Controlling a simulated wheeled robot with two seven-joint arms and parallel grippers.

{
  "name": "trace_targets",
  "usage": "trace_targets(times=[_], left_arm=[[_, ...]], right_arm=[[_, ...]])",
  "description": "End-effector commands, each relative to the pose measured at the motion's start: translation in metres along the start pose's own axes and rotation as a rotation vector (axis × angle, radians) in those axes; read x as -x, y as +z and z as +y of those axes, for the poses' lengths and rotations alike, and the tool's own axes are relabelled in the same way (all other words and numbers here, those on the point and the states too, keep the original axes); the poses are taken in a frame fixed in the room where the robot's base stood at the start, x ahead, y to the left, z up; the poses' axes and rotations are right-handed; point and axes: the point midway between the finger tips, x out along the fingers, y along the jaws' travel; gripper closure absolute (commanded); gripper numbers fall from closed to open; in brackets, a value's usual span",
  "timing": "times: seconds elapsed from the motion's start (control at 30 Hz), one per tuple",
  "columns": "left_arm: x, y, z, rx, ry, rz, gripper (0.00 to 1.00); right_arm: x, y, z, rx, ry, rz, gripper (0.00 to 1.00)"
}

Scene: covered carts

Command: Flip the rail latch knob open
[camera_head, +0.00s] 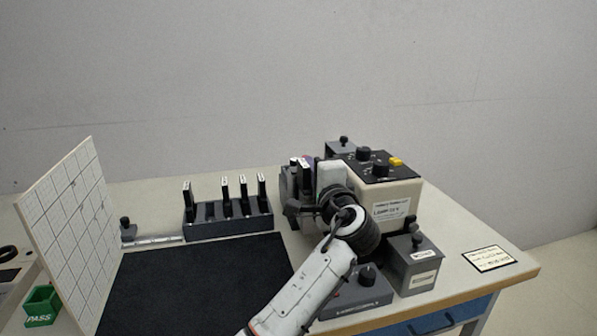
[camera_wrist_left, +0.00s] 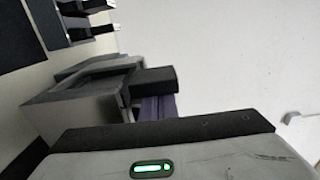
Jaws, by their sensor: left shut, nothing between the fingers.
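A small black knob (camera_head: 126,226) stands upright on a grey block at the left end of a pale metal rail (camera_head: 158,240), behind the black mat. I take it for the rail latch knob, but cannot be sure. My left gripper (camera_head: 293,207) is well to the right of it, against or close to the left side of the lamp unit (camera_head: 385,195). It is shut and empty; the wrist partly hides its fingers. In the left wrist view a grey housing (camera_wrist_left: 75,100) and a purple part (camera_wrist_left: 158,108) are near. My right gripper is not in view.
A dark rack (camera_head: 228,226) with several upright black pieces stands between rail and lamp unit. A white gridded panel (camera_head: 70,225) leans at left, near a green PASS bin (camera_head: 41,305). Small knobbed boxes (camera_head: 413,265) stand at right. The black mat (camera_head: 200,285) is clear.

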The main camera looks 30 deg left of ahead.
Motion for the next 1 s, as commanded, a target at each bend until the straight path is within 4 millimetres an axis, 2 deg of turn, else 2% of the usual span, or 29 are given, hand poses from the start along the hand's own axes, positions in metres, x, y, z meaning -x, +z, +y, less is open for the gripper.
trace_targets(times=[0.23, 0.37, 0.8, 1.0], left_arm=[[-0.001, 0.0, -0.004, 0.003, -0.009, 0.006, 1.0], [0.007, 0.0, -0.004, 0.005, -0.009, 0.007, 1.0], [0.088, 0.002, -0.001, 0.005, -0.002, 0.002, 1.0], [0.104, 0.003, -0.002, 0.002, -0.002, -0.001, 1.0]], right_arm=[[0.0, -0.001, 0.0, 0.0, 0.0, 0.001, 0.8], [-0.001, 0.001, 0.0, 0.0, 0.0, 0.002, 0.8], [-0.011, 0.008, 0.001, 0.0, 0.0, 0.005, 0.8], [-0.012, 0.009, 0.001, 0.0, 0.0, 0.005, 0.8]])
